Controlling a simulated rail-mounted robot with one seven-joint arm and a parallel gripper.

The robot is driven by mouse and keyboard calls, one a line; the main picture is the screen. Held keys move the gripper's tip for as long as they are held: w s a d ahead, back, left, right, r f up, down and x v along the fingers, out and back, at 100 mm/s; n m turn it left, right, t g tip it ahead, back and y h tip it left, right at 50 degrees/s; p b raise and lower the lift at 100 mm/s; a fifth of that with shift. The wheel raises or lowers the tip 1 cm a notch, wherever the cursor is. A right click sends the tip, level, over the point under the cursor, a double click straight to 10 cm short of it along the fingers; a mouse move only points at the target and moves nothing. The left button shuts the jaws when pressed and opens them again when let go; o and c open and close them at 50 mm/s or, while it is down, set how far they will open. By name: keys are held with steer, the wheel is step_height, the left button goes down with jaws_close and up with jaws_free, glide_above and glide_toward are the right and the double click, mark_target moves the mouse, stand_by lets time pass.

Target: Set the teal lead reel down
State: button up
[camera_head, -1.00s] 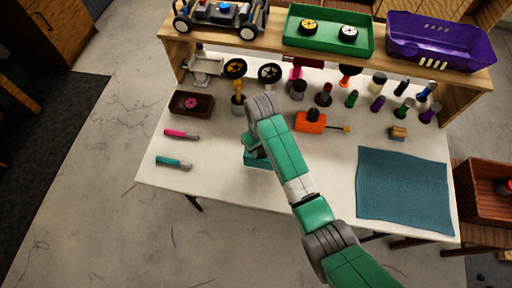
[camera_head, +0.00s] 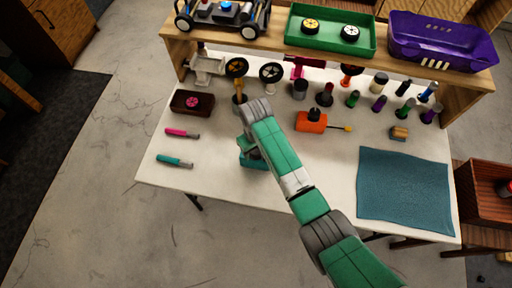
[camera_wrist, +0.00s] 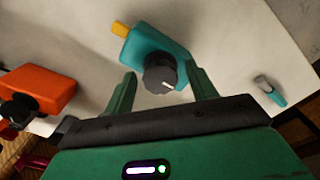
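The teal lead reel (camera_wrist: 155,52) is a teal box with a dark round knob and a yellow tip. In the wrist view it appears to rest on the white table. In the head view only part of it (camera_head: 253,161) shows below my wrist; the arm hides the rest. My gripper (camera_wrist: 161,84) is open, its two green fingers standing either side of the knob with a visible gap on both sides. The fingers are hidden in the head view.
An orange reel (camera_head: 311,122) with a black knob lies to the right. A teal-handled tool (camera_head: 174,161) and a pink-handled tool (camera_head: 182,133) lie to the left. A teal mat (camera_head: 404,193) covers the right side. Several bottles stand at the back.

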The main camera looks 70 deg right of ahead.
step_height(320, 180, up, 12)
steer(key=shift+r, duration=0.15)
stand_by(0.5)
steer(key=w+a+r+n+t+h, duration=0.1)
steer(key=w+a+r+t+h, duration=0.2)
steer(key=w+r, duration=0.45)
steer(key=w+a+r+n+t, duration=0.2)
steer(key=w+a+r+t, duration=0.1)
steer(key=w+a+r, duration=0.4)
steer(key=w+a+r+n+t, duration=0.1)
steer(key=w+a+r+t, duration=0.3)
steer(key=r, duration=0.3)
steer(key=w+a+r+t, duration=0.2)
steer(key=a+r+t, duration=0.1)
steer(key=a+r, duration=0.3)
steer(key=s+a+r+n+t, duration=0.1)
steer(key=s+a+r+t, duration=0.15)
steer(key=a+r, duration=0.45)
steer(key=s+a+r+n+t, duration=0.1)
steer(key=a+r+t, duration=0.3)
steer(key=r, duration=0.6)
steer(key=s+a+r+t+y, duration=0.3)
steer(key=s+a+r+t, duration=0.2)
steer(key=s+r, duration=0.5)
steer(key=a+r, duration=0.1)
steer(key=a, duration=0.1)
steer(key=shift+s+a+n, duration=0.3)
steer(key=shift+a+n, duration=0.1)
